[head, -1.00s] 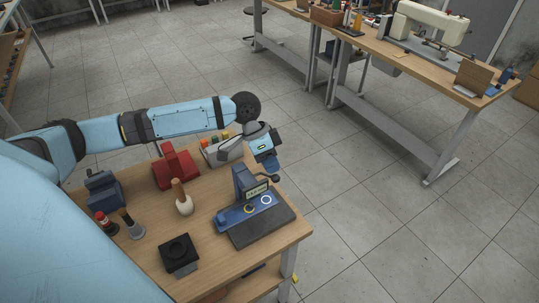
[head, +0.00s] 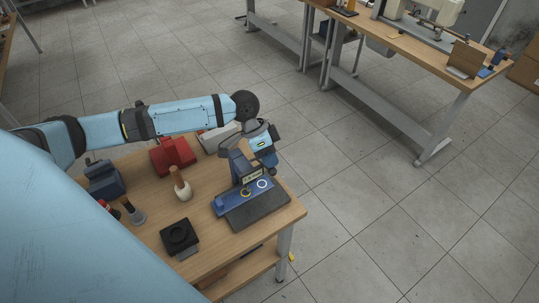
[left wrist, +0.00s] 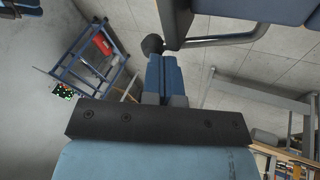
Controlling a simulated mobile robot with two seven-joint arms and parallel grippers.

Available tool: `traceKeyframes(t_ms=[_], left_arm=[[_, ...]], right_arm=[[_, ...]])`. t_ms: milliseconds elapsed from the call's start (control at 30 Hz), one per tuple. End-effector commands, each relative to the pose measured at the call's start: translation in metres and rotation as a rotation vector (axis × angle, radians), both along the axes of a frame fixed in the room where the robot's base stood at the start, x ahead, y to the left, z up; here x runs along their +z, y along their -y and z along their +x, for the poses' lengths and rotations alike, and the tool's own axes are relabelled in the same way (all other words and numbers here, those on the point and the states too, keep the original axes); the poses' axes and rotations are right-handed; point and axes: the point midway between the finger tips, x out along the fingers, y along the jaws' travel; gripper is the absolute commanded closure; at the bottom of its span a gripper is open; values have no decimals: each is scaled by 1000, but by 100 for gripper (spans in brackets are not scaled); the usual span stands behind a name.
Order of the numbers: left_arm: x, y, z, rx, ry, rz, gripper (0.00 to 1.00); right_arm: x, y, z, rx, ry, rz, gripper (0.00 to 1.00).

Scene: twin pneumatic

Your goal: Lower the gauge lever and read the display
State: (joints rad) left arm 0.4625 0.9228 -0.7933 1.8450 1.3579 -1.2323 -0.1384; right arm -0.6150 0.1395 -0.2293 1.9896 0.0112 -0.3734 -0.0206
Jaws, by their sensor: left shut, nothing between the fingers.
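The gauge (head: 231,202) has a blue base and an upright dark body with a small pale display (head: 252,177). It stands at the right end of the wooden table; the display is too small to read. My left gripper (head: 268,159) is over the gauge's top, partly hiding it. In the left wrist view, its blue fingers (left wrist: 162,64) are shut and empty. Their tips are close to the black ball knob (left wrist: 152,44) of the grey lever (left wrist: 222,38). I cannot tell whether they touch it. My right gripper is out of view.
A dark pad (head: 265,209) lies in front of the gauge. A black square block (head: 179,236), a wooden-handled tool (head: 180,186), a red block (head: 173,156) and a blue device (head: 104,179) stand to the left. Open floor lies right of the table.

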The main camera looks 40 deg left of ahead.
Motion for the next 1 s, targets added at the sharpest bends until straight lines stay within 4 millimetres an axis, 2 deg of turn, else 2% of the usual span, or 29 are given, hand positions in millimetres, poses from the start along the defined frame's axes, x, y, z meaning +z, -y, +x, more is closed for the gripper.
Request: traceKeyframes(t_ms=[167,500,700,833,1000], left_arm=[[12,-7,1,1,2,0,100],[78,-43,1,2,4,2,100],[108,-58,0,1,1,1,100],[119,-63,1,1,2,1,100],[122,-65,0,0,0,0,100]], right_arm=[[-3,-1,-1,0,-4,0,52],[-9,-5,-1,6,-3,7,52],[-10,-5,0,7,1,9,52],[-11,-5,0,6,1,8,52],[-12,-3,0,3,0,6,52]])
